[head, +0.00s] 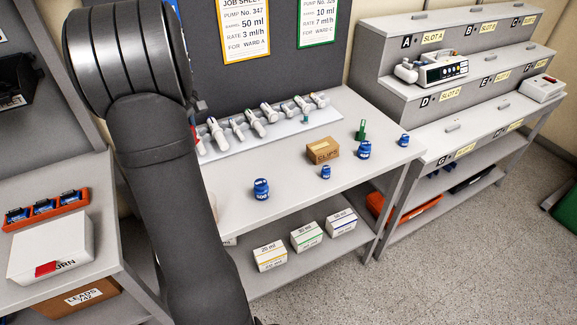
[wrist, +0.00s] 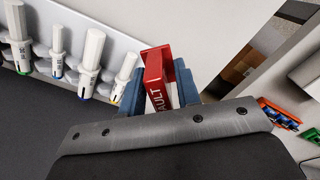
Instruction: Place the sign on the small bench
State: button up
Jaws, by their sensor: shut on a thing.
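The sign (wrist: 155,72) is a red block with white "FAULT" lettering, seen in the wrist view. My gripper (wrist: 158,82) is shut on it, with a blue finger on each side. In the head view my arm hides the gripper; only a sliver of red shows beside the arm, and I cannot tell if it is the sign. The small bench (head: 100,262) appears to be the low grey one at the left of the head view. A red-orange rack (head: 46,208) with blue units and a white box (head: 52,245) marked "...URN" stand on it.
On the main bench (head: 285,185) are a rack of syringes (head: 262,122), a CLIPS box (head: 323,151), several blue weights (head: 261,189) and a green piece (head: 362,130). A stepped shelf (head: 440,90) holding a pump (head: 440,70) stands at the right.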

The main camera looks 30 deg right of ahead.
jog(key=s+d+f+m, duration=0.1)
jog(key=s+d+m, duration=0.3)
jog(key=s+d, duration=0.85)
jog(key=s+d+m, duration=0.5)
jog(key=s+d, duration=0.4)
jog(key=d, duration=0.7)
send_over(284, 170)
notch_tip(284, 170, down, 7)
jog(key=shift+s+r, duration=0.1)
jog(key=shift+s, duration=0.05)
jog(key=shift+f, duration=2.15)
jog(key=shift+f, duration=0.1)
jog(key=o, duration=1)
jog(key=shift+c, duration=0.2)
